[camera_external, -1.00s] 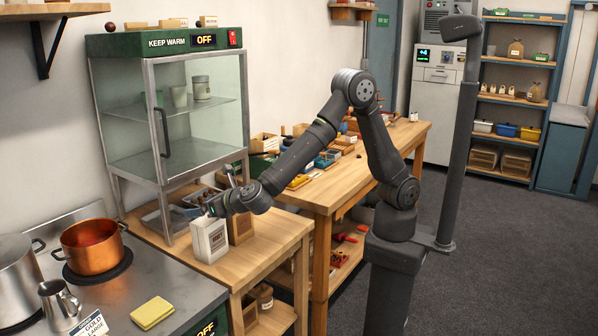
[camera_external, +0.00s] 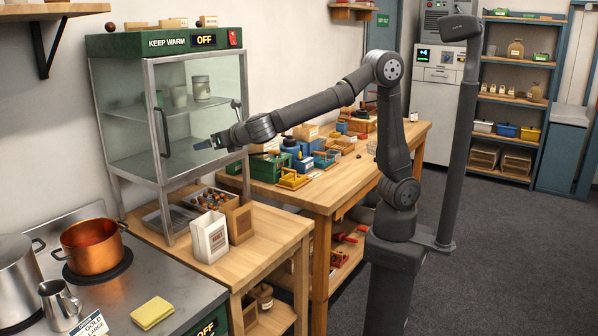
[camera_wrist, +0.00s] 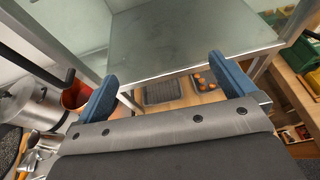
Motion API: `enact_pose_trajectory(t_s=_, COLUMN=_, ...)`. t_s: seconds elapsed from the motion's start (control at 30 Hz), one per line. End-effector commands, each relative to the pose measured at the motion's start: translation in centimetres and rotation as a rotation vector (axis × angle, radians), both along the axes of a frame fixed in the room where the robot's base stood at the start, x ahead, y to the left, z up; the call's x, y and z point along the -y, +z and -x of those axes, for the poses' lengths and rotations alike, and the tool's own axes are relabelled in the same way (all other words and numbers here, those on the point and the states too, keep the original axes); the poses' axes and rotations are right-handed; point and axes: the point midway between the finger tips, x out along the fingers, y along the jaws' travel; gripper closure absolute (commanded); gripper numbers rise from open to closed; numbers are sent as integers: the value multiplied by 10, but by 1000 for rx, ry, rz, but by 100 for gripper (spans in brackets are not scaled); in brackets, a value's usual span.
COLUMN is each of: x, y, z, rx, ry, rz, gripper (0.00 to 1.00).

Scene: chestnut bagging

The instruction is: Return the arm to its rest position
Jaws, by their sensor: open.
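My gripper (camera_external: 207,142) is raised in front of the lower right part of the warming cabinet's glass, above the wooden table. In the wrist view my gripper (camera_wrist: 164,88) has its two blue fingers wide apart with nothing between them. The white paper bag (camera_external: 210,238) stands upright on the table below my gripper, apart from it. The bag is not clearly seen in the wrist view.
The keep-warm cabinet (camera_external: 170,44) reads OFF and stands close to my gripper. A tray of chestnuts (camera_external: 211,199) and a brown box (camera_external: 240,222) are near the bag. A copper pot (camera_external: 93,247) sits on the stove. The workbench (camera_external: 325,195) holds several small items.

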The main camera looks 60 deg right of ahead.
Motion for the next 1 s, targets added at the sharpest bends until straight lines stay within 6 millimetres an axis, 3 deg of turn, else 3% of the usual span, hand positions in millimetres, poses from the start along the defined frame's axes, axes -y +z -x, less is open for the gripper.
enact_pose_trajectory(t_s=0.4, x=59, y=63, z=-7, rx=3, ry=-58, rz=-5, gripper=0)
enact_pose_trajectory(t_s=1.0, x=156, y=133, z=-8, rx=-5, ry=-144, rz=-6, gripper=0)
